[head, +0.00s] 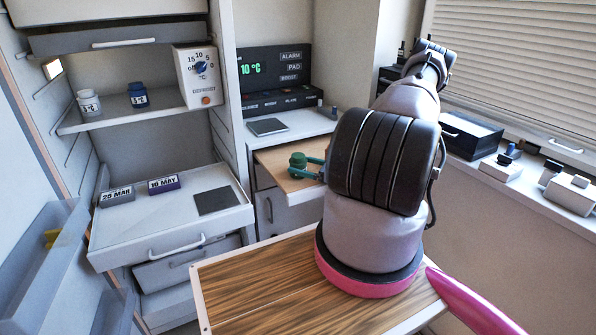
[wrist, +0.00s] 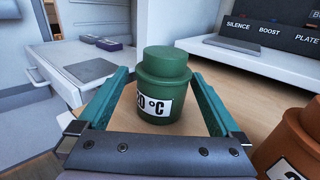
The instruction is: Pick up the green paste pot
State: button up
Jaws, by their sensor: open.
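In the head view the pot (head: 298,159) is small, at the end of my arm. My gripper (wrist: 160,76) is open, its two teal fingers reaching along the left and right sides of the pot. Gaps show between the pot and both fingers. In the head view my gripper (head: 308,166) is partly hidden behind my arm.
An orange-brown pot (wrist: 294,143) stands close on the right of my gripper, cut off by the frame. A white counter with a dark plate (head: 268,127) lies behind the board. A white drawer (head: 160,222) with two date blocks is at left.

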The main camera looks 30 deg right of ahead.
aim_at(291, 160)
jog(key=x, duration=0.4)
jog(key=shift+w+d+f, duration=0.1)
jog(key=shift+w, duration=0.15)
grip_shut()
